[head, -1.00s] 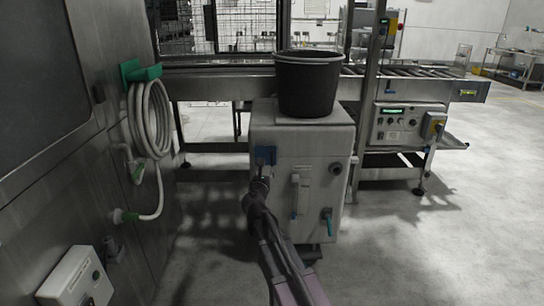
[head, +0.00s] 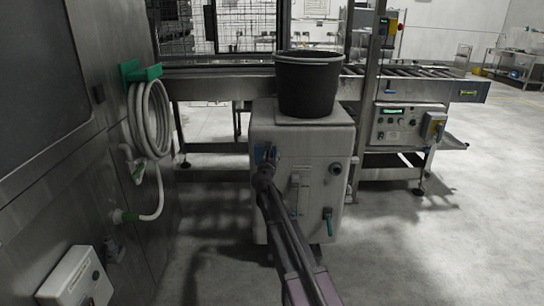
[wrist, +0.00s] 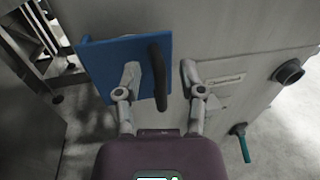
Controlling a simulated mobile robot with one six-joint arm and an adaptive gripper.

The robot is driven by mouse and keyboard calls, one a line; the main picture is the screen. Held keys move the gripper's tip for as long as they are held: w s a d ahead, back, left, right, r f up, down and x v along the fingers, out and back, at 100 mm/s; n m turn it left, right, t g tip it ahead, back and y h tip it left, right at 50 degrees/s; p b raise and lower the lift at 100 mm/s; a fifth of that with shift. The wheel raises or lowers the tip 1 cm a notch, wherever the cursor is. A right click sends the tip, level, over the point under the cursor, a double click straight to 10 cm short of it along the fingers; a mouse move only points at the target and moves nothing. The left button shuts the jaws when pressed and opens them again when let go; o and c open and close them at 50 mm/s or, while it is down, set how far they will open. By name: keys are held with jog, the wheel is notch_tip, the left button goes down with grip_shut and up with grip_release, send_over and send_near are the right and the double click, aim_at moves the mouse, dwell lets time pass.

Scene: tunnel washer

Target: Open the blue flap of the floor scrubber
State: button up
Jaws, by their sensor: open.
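The floor scrubber (head: 325,150) is a pale box-shaped machine in the middle of the head view. Its blue flap (head: 260,154) is at the upper left of the front face, partly hidden by my gripper (head: 268,160). In the wrist view the blue flap (wrist: 105,62) carries a dark upright handle (wrist: 158,85) near its right edge. My gripper (wrist: 161,76) is open, with one finger on each side of the handle. The left finger is in front of the flap and the right finger is just past its right edge. Whether either finger touches the handle is unclear.
A black bucket (head: 308,85) stands on top of the scrubber. A teal-handled valve (head: 328,220) and a dark round port (wrist: 289,71) are on its front. A conveyor (head: 215,88) runs behind. A steel wall with a coiled hose (head: 150,120) is at left. Floor at right is clear.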

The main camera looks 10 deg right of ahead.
jog(key=shift+w+d, duration=0.1)
jog(key=shift+w, duration=0.2)
grip_shut()
jog(key=shift+d+h, duration=0.25)
jog(key=shift+h, duration=0.05)
jog(key=shift+s+a, duration=0.1)
jog(key=shift+a, duration=0.1)
